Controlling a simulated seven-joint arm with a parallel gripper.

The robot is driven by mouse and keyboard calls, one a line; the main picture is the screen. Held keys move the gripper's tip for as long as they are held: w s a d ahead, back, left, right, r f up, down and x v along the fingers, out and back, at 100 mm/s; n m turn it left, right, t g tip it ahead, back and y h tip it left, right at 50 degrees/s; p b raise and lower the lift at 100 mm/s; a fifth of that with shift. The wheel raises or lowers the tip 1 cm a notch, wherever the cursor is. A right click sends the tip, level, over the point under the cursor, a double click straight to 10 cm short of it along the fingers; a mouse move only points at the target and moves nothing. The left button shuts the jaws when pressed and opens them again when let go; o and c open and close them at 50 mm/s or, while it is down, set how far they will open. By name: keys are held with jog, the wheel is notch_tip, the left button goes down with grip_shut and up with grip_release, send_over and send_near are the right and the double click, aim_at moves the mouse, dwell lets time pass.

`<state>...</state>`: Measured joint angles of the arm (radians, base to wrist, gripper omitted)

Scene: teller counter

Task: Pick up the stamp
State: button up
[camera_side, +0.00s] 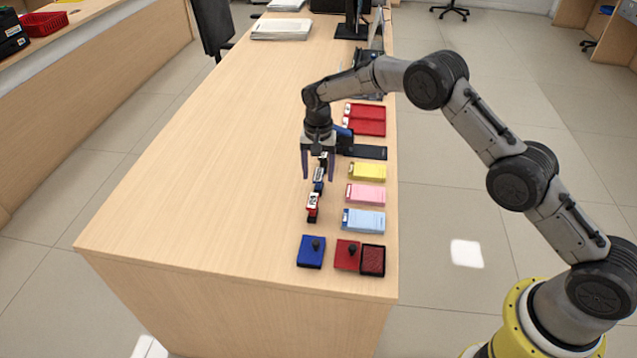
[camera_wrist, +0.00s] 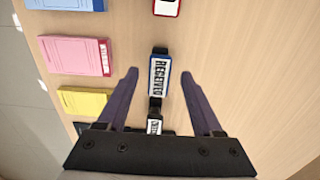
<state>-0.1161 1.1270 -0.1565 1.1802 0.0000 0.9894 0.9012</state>
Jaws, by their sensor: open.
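A blue-framed stamp with a "RECEIVED" label (camera_wrist: 159,76) lies on the counter, and it also shows in the side view (camera_side: 319,180). My gripper (camera_side: 319,177) points down with its jaws open. In the wrist view its two dark fingers (camera_wrist: 159,80) flank the blue stamp left and right, with a gap on each side. I cannot tell how far the fingertips are above the counter. A red stamp (camera_side: 312,207) lies nearer the side camera, partly cut off in the wrist view (camera_wrist: 167,8). Another stamp (camera_wrist: 154,126) is partly hidden by my gripper.
Yellow (camera_side: 367,171), pink (camera_side: 366,195) and light blue (camera_side: 363,221) pads lie to the right of the stamps. A blue ink pad (camera_side: 306,257) and a red one (camera_side: 345,262) sit near the front edge. Red trays (camera_side: 365,127) lie behind. The counter on the left is clear.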

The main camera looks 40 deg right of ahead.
aim_at(318, 175)
jog(key=shift+s+f, duration=0.15)
jog(key=shift+f, duration=1.65)
grip_shut()
